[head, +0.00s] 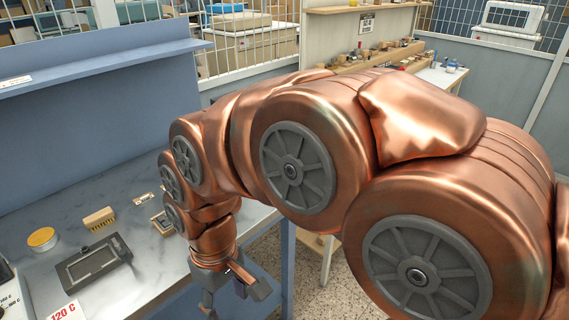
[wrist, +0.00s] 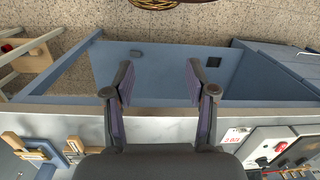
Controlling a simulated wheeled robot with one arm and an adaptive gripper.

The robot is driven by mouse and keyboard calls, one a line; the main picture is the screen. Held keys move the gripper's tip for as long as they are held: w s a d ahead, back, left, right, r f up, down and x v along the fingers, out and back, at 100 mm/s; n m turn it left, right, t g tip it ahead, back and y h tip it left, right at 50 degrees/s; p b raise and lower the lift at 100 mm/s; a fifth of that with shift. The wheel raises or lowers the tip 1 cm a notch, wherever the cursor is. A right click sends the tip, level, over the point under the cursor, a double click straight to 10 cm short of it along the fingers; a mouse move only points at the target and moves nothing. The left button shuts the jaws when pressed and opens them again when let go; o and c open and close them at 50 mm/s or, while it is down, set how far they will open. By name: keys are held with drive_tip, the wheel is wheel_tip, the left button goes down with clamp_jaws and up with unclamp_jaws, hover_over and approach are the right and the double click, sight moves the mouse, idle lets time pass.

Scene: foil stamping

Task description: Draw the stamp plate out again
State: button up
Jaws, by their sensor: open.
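A dark rectangular plate-like piece with a framed recess and a short handle (head: 93,262) lies flat on the grey bench top in the head view. I cannot tell whether it is the stamp plate or its holder. My gripper (head: 238,290) hangs at the bench's front edge, to the right of that piece and apart from it. In the wrist view my gripper (wrist: 163,88) is open, with nothing between its fingers. Behind the fingers are the bench edge, a blue panel and the floor.
A control box (wrist: 268,143) is at right in the wrist view, wooden-handled pieces (wrist: 28,146) at left. My arm covers much of the head view.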

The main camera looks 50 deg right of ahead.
drive_tip(key=w+d+r+t+y, duration=0.1)
drive_tip(key=w+d+r+t, duration=0.2)
drive_tip(key=w+d, duration=1.1)
drive_tip(key=w+d+f+t+h, duration=0.1)
drive_tip(key=w+d, duration=0.1)
drive_tip(key=d, duration=1)
drive_tip(key=w+d+f+t, duration=0.1)
drive_tip(key=w+d, duration=0.2)
drive_tip(key=d, duration=0.8)
drive_tip(key=shift+m, duration=0.3)
drive_tip(key=shift+p+x, duration=1.35)
drive_tip(key=shift+x, duration=2.5)
drive_tip(key=shift+d+t, duration=0.25)
drive_tip(key=shift+t, duration=0.05)
drive_tip(key=shift+c, duration=0.3)
clamp_jaws()
